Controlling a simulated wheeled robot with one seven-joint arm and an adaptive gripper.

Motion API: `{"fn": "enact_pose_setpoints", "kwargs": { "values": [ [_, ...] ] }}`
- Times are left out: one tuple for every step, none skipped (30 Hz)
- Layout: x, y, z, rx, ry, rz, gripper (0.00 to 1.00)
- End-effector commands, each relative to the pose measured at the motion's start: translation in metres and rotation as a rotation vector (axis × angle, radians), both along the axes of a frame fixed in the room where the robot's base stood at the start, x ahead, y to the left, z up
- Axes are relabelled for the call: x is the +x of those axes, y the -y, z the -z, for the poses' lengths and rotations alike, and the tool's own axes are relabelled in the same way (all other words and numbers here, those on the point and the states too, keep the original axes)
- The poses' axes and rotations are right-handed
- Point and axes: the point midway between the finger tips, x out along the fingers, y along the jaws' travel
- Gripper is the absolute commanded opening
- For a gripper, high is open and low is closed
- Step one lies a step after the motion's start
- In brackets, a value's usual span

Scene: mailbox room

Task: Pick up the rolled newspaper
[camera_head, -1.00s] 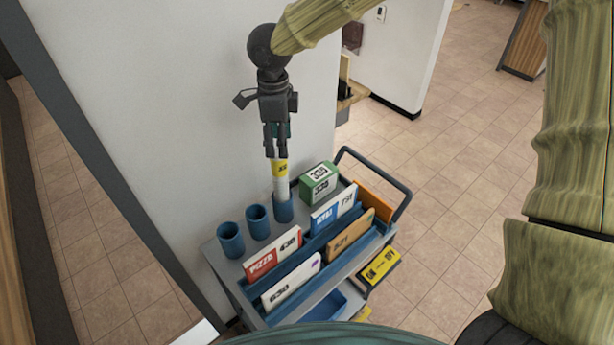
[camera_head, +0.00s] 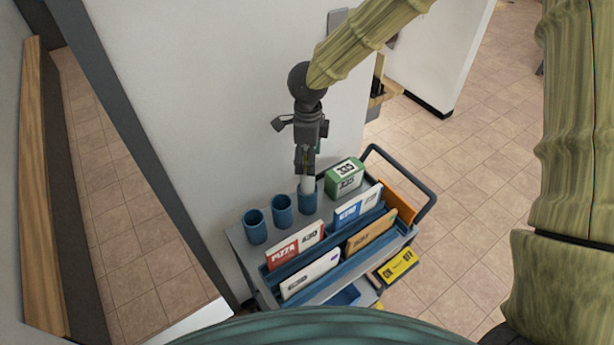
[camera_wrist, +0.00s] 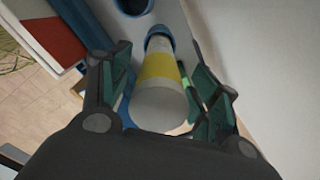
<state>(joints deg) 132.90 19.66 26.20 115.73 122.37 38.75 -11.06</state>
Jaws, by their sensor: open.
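The rolled newspaper (camera_head: 307,184) is a white roll standing in the right-hand blue cup (camera_head: 308,202) on the cart. In the wrist view the newspaper (camera_wrist: 160,95) shows a yellow band and its round top end faces the camera. My gripper (camera_head: 305,170) points down over the roll from above. In the wrist view its green-padded fingers (camera_wrist: 152,100) are open, one on each side of the roll. The head view hides the roll's upper part behind my gripper. Whether a finger touches the roll cannot be told.
Two empty blue cups (camera_head: 255,226) (camera_head: 281,210) stand left of the roll's cup. A green box (camera_head: 344,178) stands to the right. The cart's blue rack (camera_head: 330,255) holds several envelopes. A white wall (camera_head: 200,110) rises close behind the cart.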

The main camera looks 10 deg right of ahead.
Motion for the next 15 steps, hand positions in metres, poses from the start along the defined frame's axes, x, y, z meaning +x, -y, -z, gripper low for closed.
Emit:
{"fn": "enact_pose_setpoints", "kwargs": {
  "values": [
    [0.000, -0.002, 0.003, -0.003, -0.002, -0.001, 0.62],
    [0.000, -0.001, 0.007, -0.003, -0.003, -0.001, 0.62],
    [0.000, -0.001, 0.011, -0.002, -0.003, 0.000, 0.62],
    [0.000, -0.001, 0.014, -0.002, -0.003, 0.000, 0.62],
    [0.000, -0.002, 0.017, -0.001, -0.002, 0.000, 0.62],
    [0.000, -0.001, 0.020, -0.001, -0.002, 0.000, 0.62],
    [-0.001, -0.001, 0.022, -0.002, -0.003, 0.000, 0.62],
    [-0.001, -0.001, 0.023, -0.001, -0.003, 0.000, 0.62],
    [-0.001, -0.002, 0.024, 0.000, -0.002, 0.000, 0.62],
    [0.000, -0.002, 0.025, -0.001, -0.001, 0.000, 0.62],
    [0.000, -0.002, 0.025, 0.000, -0.001, 0.000, 0.62],
    [0.000, -0.002, 0.026, 0.000, -0.001, 0.000, 0.62],
    [0.000, -0.002, 0.026, 0.000, -0.001, 0.000, 0.62],
    [0.000, -0.002, 0.026, 0.000, -0.001, 0.000, 0.62],
    [0.000, -0.002, 0.026, 0.000, -0.001, 0.000, 0.62]
  ]
}}
